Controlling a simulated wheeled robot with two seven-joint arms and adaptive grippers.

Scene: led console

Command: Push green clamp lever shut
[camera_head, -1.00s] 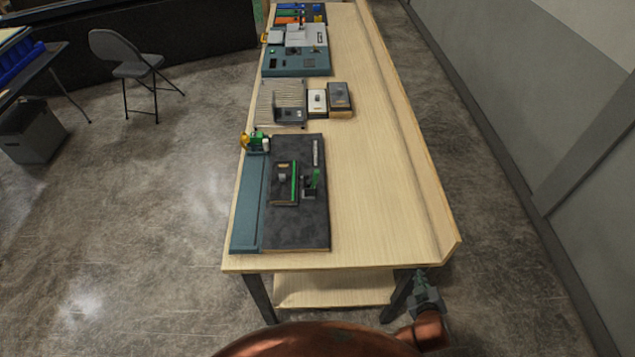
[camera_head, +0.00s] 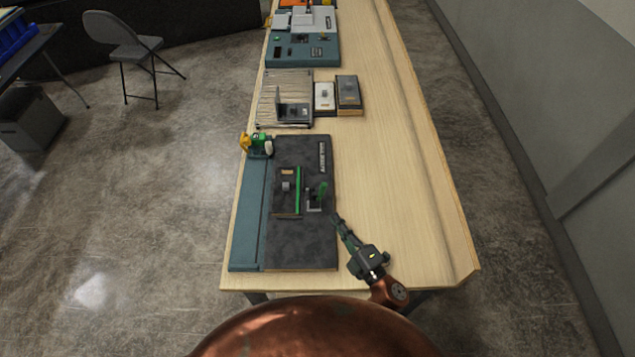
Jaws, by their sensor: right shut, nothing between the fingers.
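The green clamp lever (camera_head: 322,189) stands up from a small grey clamp base on the dark board (camera_head: 300,245). A vertical green strip (camera_head: 298,190) belongs to the fixture plate just left of the clamp. My right gripper (camera_head: 338,219) is shut and empty. Its tips are just right of the board's right edge, a short way below and right of the lever, and appear apart from it. Its height above the table is hard to tell. My left gripper is not in view.
A teal strip (camera_head: 248,215) runs along the board's left side, with a green and yellow device (camera_head: 256,143) at its top. A ribbed metal plate (camera_head: 284,97) and two small boxes lie beyond. The table (camera_head: 400,170) is clear on the right.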

